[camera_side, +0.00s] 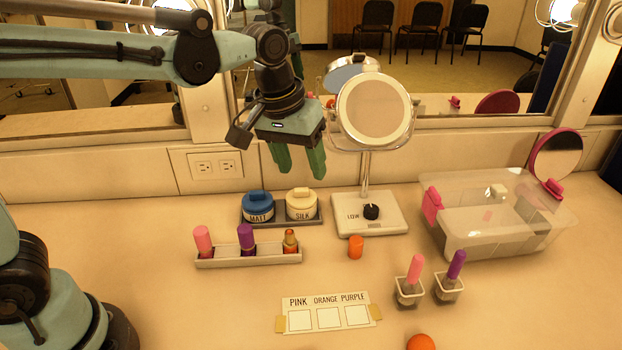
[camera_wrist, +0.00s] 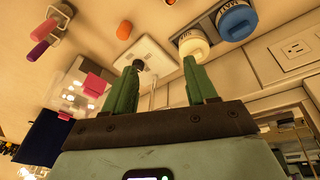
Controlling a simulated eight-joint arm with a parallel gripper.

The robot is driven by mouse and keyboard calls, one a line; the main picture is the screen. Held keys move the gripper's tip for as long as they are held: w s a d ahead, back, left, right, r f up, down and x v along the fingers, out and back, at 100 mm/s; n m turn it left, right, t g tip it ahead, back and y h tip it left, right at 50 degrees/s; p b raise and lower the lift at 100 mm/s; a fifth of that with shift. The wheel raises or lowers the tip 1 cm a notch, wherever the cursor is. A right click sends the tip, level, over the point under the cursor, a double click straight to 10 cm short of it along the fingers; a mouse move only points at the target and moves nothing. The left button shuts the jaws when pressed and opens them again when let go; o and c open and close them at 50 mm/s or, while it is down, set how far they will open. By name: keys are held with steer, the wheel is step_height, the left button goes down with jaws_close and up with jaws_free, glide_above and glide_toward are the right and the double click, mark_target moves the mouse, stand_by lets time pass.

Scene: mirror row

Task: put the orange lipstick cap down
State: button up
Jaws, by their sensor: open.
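An orange lipstick cap (camera_side: 356,247) stands upright on the counter, just in front of the lighted mirror's base. It also shows in the wrist view (camera_wrist: 124,30), apart from the fingers. An orange lipstick (camera_side: 290,241) stands uncapped at the right end of a low white rack (camera_side: 250,255), beside a pink and a purple lipstick. My gripper (camera_side: 299,172) hangs high above the jars, up and left of the cap. Its green fingers are apart with nothing between them, as the wrist view shows too (camera_wrist: 158,75).
The round lighted mirror (camera_side: 375,110) stands close to my gripper's right. A blue jar (camera_side: 258,206) and a cream jar (camera_side: 301,203) sit below it. Two small holders (camera_side: 409,292) hold pink and purple items. A labelled card (camera_side: 329,312) lies in front. A clear bin (camera_side: 490,225) is at right.

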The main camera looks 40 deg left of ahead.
steer(key=s+a+f+m+t, duration=0.2)
steer(key=s+a+f+t, duration=0.1)
steer(key=s+a, duration=0.6)
steer(key=shift+s+a+f+m+t+y, duration=0.15)
steer(key=shift+s+f+m+t+y, duration=0.2)
steer(key=shift+s+t, duration=0.3)
stand_by(0.5)
